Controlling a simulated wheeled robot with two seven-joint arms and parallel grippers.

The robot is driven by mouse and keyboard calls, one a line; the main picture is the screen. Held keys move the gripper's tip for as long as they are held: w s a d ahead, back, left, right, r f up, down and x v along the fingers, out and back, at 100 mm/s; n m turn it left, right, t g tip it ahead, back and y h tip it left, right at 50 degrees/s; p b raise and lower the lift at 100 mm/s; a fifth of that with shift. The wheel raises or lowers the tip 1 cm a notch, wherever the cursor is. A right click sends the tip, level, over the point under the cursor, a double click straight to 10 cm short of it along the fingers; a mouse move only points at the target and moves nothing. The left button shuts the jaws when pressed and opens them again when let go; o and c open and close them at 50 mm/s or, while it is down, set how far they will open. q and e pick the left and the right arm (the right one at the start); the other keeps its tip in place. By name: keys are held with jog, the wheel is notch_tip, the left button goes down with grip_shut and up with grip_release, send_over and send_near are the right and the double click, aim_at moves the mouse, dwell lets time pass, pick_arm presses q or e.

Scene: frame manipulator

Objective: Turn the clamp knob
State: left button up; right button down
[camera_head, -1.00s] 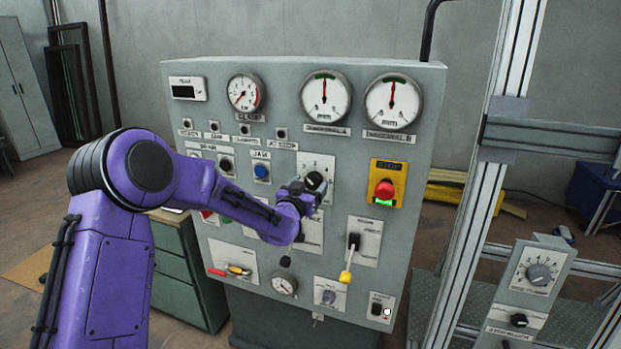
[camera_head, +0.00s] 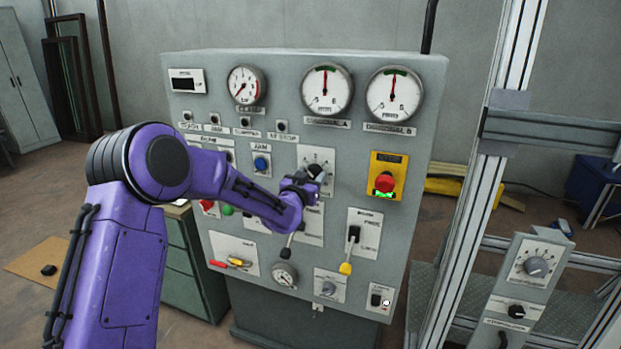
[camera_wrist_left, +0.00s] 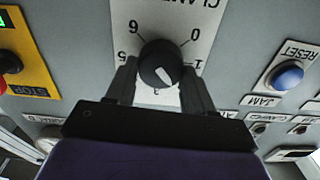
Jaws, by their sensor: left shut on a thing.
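The clamp knob (camera_wrist_left: 160,50) is a round black knob with a white mark, on a pale plate numbered from 0 to 6. The plate appears upside down in the left wrist view. The white mark points toward the lower side of the dial, near the 3. My left gripper (camera_wrist_left: 159,68) has one finger on each side of the knob and is shut on it. In the head view the knob (camera_head: 316,171) sits mid-panel, partly covered by my left gripper (camera_head: 306,182). My right gripper is not in view.
The grey control panel (camera_head: 340,237) carries gauges, a blue button (camera_head: 261,164), a red stop button (camera_head: 385,183) on yellow and a yellow-tipped lever (camera_head: 347,268). A metal frame (camera_head: 478,190) with a smaller knob panel (camera_head: 533,266) stands at the right.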

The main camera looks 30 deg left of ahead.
pick_arm(q)
jog(key=m+b, duration=0.1)
jog(key=m, duration=0.1)
jog(key=m+b, duration=0.1)
jog(key=m, duration=0.1)
jog(key=shift+d+f+m, duration=0.15)
jog(key=shift+m, duration=0.25)
jog(key=shift+m+b, duration=1.05)
jog(key=shift+m, duration=0.45)
jog(key=shift+m, duration=0.3)
jog(key=o, duration=1)
jog(key=shift+o, duration=0.2)
jog(key=b+v, duration=0.3)
jog(key=v, duration=0.7)
jog(key=shift+s+b, duration=0.25)
jog(key=shift+b, duration=0.1)
